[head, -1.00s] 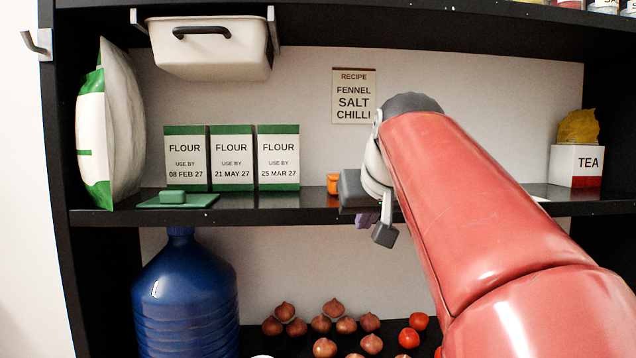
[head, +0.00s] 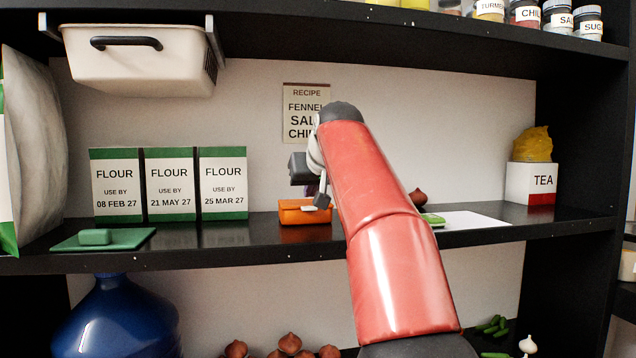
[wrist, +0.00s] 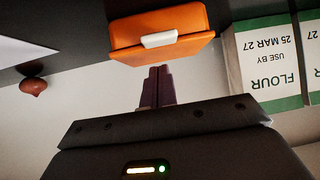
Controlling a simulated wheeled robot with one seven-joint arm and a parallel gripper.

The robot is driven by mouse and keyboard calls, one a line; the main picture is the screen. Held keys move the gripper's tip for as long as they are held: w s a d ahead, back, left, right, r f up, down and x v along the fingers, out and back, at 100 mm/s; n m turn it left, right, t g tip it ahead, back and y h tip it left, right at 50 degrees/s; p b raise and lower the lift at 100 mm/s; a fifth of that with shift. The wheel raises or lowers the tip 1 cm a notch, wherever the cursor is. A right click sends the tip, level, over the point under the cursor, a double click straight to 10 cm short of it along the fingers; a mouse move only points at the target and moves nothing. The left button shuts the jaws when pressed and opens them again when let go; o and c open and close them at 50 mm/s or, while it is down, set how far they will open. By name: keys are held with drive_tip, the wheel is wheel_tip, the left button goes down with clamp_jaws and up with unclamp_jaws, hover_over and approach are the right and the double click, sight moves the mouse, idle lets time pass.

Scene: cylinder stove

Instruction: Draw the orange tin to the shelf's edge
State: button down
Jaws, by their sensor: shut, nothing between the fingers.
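The orange tin (head: 296,217) stands on the middle shelf, right of the flour boxes and partly behind my arm. In the wrist view, which is upside down, the tin (wrist: 187,46) shows with a white tab (wrist: 159,39) on its near side. My gripper (wrist: 158,70) is shut and empty; its purple fingers appear close to the tin, on the side away from the shelf surface. I cannot tell whether they touch it.
Flour boxes (head: 171,184) stand left of the tin, with a green board (head: 120,243) in front. To the right are a white sheet (head: 468,221), an onion (head: 417,196) and a tea box (head: 531,183). The upper shelf and hanging white bin (head: 138,65) are overhead.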

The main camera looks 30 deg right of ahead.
drive_tip(key=shift+w+d+f+b, duration=0.1)
drive_tip(key=shift+w+f+b, duration=0.35)
drive_tip(key=shift+f, duration=0.2)
drive_tip(key=shift+s+f, duration=0.1)
drive_tip(key=shift+f, duration=0.1)
drive_tip(key=shift+f, duration=0.1)
drive_tip(key=shift+s+f+b, duration=0.1)
drive_tip(key=shift+s+b, duration=0.05)
drive_tip(key=shift+b, duration=0.15)
drive_tip(key=s+b, duration=0.1)
drive_tip(key=s, duration=0.1)
drive_tip(key=s+a+b, duration=0.1)
drive_tip(key=s, duration=0.1)
drive_tip(key=s+b, duration=0.1)
drive_tip(key=s, duration=0.2)
drive_tip(key=shift+a+f, duration=0.1)
drive_tip(key=shift+a, duration=0.25)
drive_tip(key=shift+w+r, duration=0.15)
drive_tip(key=shift+r, duration=0.1)
drive_tip(key=shift+r, duration=0.15)
